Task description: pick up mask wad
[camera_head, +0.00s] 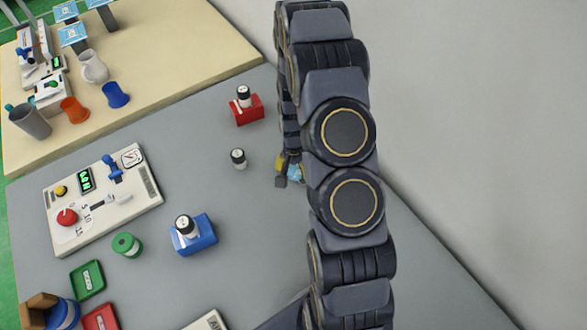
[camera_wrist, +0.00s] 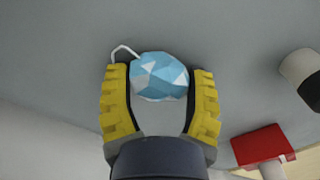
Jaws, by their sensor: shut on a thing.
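The mask wad (camera_wrist: 158,76) is a crumpled light-blue and white ball with a thin white loop at its upper left. In the wrist view it sits between the two yellow fingers of my gripper (camera_wrist: 160,88), and the gripper is shut on it. I cannot tell whether the wad touches the grey table.
A red block (camera_head: 247,112) and a blue block (camera_head: 196,238) each hold a similar cylinder. A white control panel (camera_head: 105,205) lies farther left.

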